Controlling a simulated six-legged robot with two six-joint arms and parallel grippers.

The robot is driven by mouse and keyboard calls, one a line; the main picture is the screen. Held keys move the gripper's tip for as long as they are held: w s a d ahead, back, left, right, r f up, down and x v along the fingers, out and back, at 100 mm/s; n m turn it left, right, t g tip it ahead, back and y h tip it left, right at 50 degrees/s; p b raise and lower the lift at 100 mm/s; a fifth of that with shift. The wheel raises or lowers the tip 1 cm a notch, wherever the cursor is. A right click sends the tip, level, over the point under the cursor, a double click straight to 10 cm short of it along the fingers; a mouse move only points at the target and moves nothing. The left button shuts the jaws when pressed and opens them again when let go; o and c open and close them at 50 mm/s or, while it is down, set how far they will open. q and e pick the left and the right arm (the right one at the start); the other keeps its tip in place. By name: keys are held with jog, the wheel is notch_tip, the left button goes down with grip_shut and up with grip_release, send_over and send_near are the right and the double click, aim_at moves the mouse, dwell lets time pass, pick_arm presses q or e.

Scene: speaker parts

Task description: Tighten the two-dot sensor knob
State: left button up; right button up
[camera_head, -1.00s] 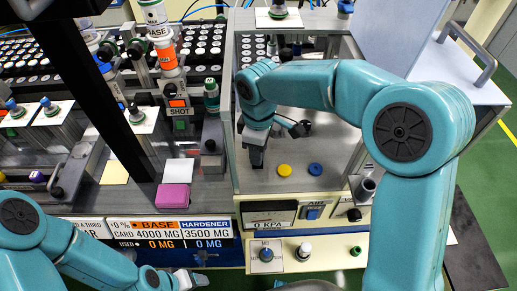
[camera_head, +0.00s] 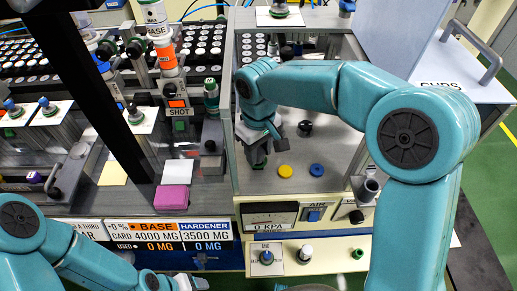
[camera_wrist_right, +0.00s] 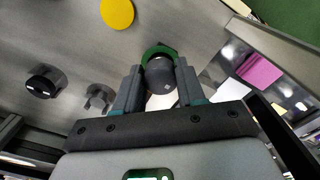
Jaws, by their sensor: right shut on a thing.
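My right gripper (camera_head: 258,154) is low over the left part of the grey bay floor in the head view. In the right wrist view its fingers (camera_wrist_right: 159,88) are shut on a dark round knob (camera_wrist_right: 160,72) with a small pale mark and a green ring (camera_wrist_right: 158,50) around its far side. I cannot make out two dots on it. Another dark knob (camera_wrist_right: 43,80) with pale marks stands apart on the left of the wrist view. My left gripper (camera_head: 188,283) is at the bottom edge of the head view, and its jaws are unclear.
A yellow disc (camera_head: 285,171) and a blue disc (camera_head: 316,170) lie right of my right gripper. A black knob (camera_head: 305,128) stands behind them. The bay has walls around it. A pink block (camera_head: 174,199) sits outside, left of it. A gauge panel (camera_head: 270,217) is in front.

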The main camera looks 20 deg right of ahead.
aim_at(259, 152)
jog(key=shift+w+r, duration=0.1)
jog(key=shift+r, duration=0.1)
jog(key=o, duration=1.1)
jog(key=shift+c, duration=0.2)
notch_tip(259, 152, up, 8)
jog(key=shift+f, duration=0.25)
jog(key=shift+s, duration=0.2)
